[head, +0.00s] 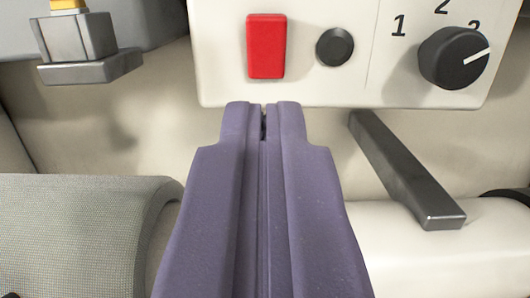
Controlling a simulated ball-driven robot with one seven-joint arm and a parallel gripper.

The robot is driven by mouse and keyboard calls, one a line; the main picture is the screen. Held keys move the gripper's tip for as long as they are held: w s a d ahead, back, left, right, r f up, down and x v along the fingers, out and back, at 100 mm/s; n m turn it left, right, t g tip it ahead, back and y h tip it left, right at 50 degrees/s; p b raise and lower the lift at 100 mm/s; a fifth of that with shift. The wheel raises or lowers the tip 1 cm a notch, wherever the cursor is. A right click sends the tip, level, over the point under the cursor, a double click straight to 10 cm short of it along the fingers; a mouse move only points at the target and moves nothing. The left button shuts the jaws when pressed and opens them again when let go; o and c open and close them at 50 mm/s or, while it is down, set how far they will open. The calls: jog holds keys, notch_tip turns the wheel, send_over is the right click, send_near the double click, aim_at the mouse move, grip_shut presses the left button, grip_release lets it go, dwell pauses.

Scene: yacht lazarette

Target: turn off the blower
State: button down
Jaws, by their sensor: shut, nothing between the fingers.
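A cream control panel (345,15) fills the top right of the head view. It carries a red rectangular switch (266,46), a small round black button (335,47) and a black rotary knob (447,58) with a white pointer line. The numerals 1 and 2 and a partly covered numeral stand around the knob, and the pointer aims up and right, near the rightmost numeral. No label naming the blower is visible. My purple gripper (264,106) is shut and empty. Its tips show just under the panel's lower edge, below the red switch; the gap in depth is unclear.
A dark grey bar-like lever (410,172) slants below the panel at right, over a white rounded surface (405,260). A grey block with a yellow part (82,38) is at upper left. A grey woven-textured rounded form (75,235) lies at lower left.

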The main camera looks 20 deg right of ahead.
jog(key=v, duration=0.7)
jog(key=shift+s+b, duration=0.25)
jog(key=shift+b, duration=0.1)
jog(key=shift+f, duration=0.1)
